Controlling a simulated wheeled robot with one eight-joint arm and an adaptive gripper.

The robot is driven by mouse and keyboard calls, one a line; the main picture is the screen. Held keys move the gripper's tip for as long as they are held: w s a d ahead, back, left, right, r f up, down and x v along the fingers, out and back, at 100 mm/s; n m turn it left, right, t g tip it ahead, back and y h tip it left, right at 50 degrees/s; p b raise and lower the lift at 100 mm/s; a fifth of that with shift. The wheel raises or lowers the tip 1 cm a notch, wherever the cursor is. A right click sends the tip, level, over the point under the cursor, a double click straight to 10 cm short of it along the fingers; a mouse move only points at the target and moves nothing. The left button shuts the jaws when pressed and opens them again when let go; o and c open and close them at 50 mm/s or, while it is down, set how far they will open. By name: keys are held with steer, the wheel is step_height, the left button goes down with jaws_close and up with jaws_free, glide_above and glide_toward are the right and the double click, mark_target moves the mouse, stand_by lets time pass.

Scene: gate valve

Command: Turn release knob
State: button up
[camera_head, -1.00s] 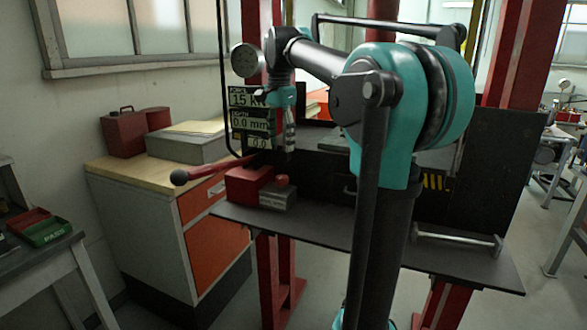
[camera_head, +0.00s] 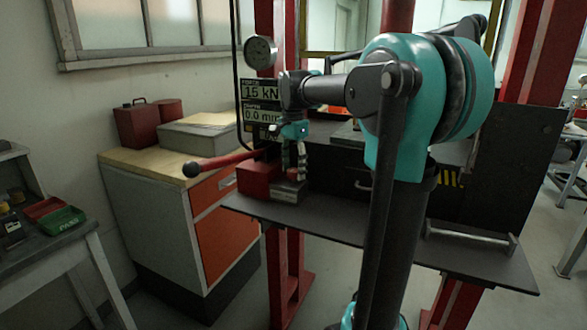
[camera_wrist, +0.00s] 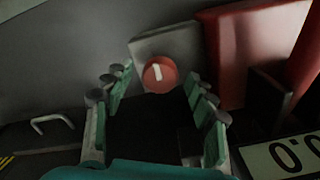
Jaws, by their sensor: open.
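The release knob (camera_wrist: 160,73) is a round red knob with a white mark, on the face of a grey block (camera_wrist: 180,45). In the wrist view it lies just beyond my gripper (camera_wrist: 160,88), roughly centred between the fingertips. The fingers are spread and nothing is between them; I cannot tell the exact gap to the knob. In the head view my gripper (camera_head: 294,172) points down over the grey block (camera_head: 287,193) and hides the knob. The block sits against a red pump body (camera_head: 257,178).
A red lever (camera_head: 222,162) with a black ball end reaches left from the pump. A display (camera_head: 258,92) reads 15 kN and 0.0 mm, below a round gauge (camera_head: 260,52). A dark press plate (camera_head: 330,165) stands behind my gripper. A drawer cabinet (camera_head: 165,205) stands at left.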

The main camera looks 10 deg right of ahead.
steer(key=c, duration=1.1)
steer(key=shift+c, duration=0.2)
